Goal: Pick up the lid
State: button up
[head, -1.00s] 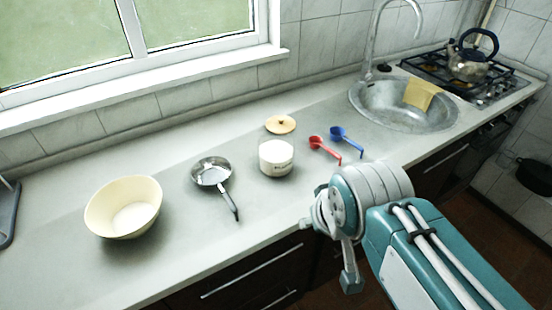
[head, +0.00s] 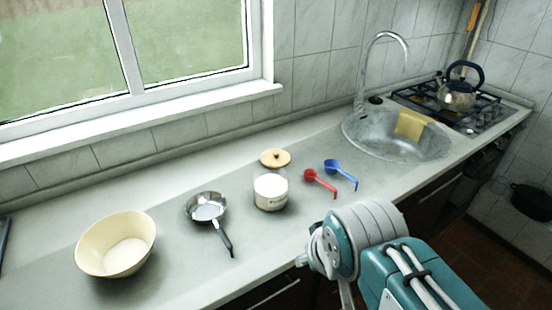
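A round wooden lid (head: 275,158) with a small knob lies flat on the worktop, knob up. My gripper (head: 345,296) is at the bottom of the picture, in front of the worktop's front edge and well away from the lid. It is partly hidden by my wrist and cut off by the frame, so its fingers cannot be made out. Nothing is seen held in it.
Red (head: 320,182) and blue (head: 341,173) scoops lie right of the lid. A small pan (head: 207,207) and a cream bowl (head: 116,243) stand to the left. Behind right are the sink (head: 395,140), yellow cloth (head: 411,124) and kettle (head: 459,94) on the hob.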

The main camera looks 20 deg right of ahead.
aim_at(278, 158)
jog(key=i+l+u, duration=0.2)
jog(key=l, duration=0.3)
jog(key=l+u, duration=0.15)
jog(key=l, duration=0.35)
jog(key=i+l+u, duration=0.2)
jog(key=l, duration=0.35)
jog(key=k, duration=0.05)
